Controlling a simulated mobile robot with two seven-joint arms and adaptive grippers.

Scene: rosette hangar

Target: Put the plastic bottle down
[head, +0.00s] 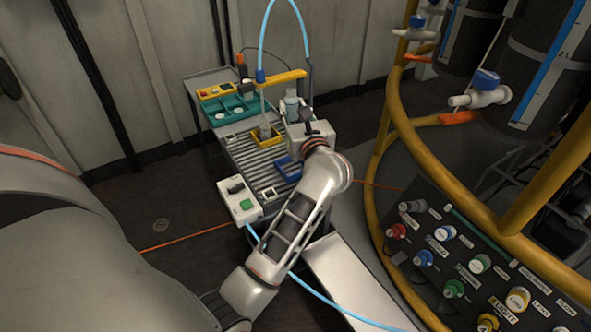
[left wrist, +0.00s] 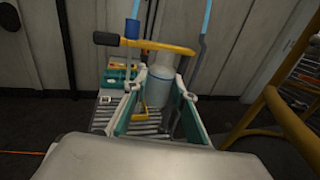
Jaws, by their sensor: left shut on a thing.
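The plastic bottle (head: 291,99) is a pale, translucent cylinder. It shows just beyond my left gripper (head: 297,110) in the head view. In the left wrist view the bottle (left wrist: 160,82) stands about upright between the two green-edged fingers of my left gripper (left wrist: 158,100), which is shut on it. The bottle's base is partly hidden, so I cannot tell whether it touches the roller surface. My right gripper is not in view.
A roller table (head: 250,155) carries a yellow tray (head: 267,141) with a grey item, a blue tray (head: 288,173) and a teal tray (head: 237,112). A yellow bar (head: 275,80) with a blue hose (head: 266,35) crosses above. Yellow railing (head: 376,180) stands right.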

